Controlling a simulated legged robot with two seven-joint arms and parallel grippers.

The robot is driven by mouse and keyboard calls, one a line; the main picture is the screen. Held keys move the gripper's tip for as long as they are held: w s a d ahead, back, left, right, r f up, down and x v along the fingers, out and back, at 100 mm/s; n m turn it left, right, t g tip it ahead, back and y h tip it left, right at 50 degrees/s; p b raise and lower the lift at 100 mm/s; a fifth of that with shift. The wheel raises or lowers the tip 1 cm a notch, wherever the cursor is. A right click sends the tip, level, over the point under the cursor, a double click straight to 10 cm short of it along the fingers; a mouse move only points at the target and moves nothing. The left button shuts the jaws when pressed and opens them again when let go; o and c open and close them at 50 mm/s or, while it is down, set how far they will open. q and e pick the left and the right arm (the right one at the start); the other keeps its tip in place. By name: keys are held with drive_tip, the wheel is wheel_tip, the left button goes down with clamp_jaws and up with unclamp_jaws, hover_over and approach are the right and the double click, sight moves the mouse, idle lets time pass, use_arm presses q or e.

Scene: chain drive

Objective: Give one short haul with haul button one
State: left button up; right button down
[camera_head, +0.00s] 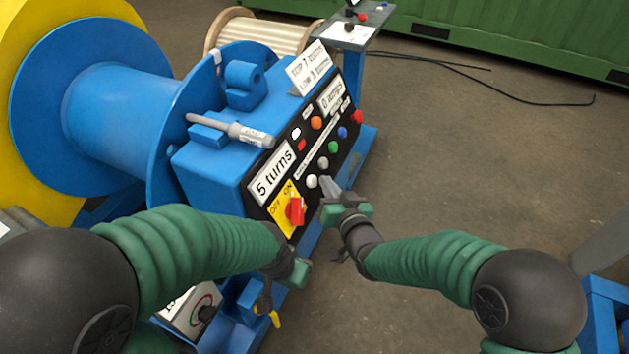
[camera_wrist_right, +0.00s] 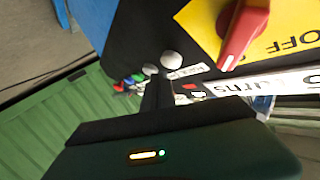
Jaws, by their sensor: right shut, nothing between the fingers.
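The black control panel (camera_head: 283,205) on the blue winch carries a row of round buttons: white (camera_head: 311,181), pale grey (camera_head: 322,163), green (camera_head: 333,147), blue (camera_head: 342,132) and red (camera_head: 357,117). Their small labels are unreadable, so I cannot tell which is haul button one. My right gripper (camera_head: 329,187) is shut and empty, its tips close beside the white button; contact is unclear. In the right wrist view the shut fingers (camera_wrist_right: 157,92) point toward the two pale buttons, the white one (camera_wrist_right: 172,60) nearest. My left gripper (camera_head: 297,272) hangs low, below the panel; its jaws are unclear.
A red rotary switch (camera_head: 294,210) on a yellow OFF/ON plate sits just left of the white button. A "5 turns" display (camera_head: 272,173) is above it. A grey marker-like tool (camera_head: 232,129) lies on the blue housing. Open floor (camera_head: 470,170) lies to the right.

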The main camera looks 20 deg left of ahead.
drive_tip(key=shift+a+f, duration=0.1)
drive_tip(key=shift+a, duration=0.25)
drive_tip(key=shift+a+f+b, duration=0.25)
drive_tip(key=shift+a+b, duration=0.15)
drive_tip(key=shift+a, duration=0.05)
idle(0.8)
idle(3.3)
drive_tip(key=shift+d+r+p, duration=0.4)
drive_tip(key=shift+d+r, duration=0.05)
drive_tip(key=shift+d, duration=0.35)
drive_tip(key=shift+d+r, duration=0.1)
drive_tip(key=d, duration=0.1)
drive_tip(key=d+r+p, duration=0.1)
drive_tip(key=d, duration=0.1)
drive_tip(key=d+r+p, duration=0.1)
drive_tip(key=shift+s+d, duration=0.1)
drive_tip(key=shift+d, duration=0.1)
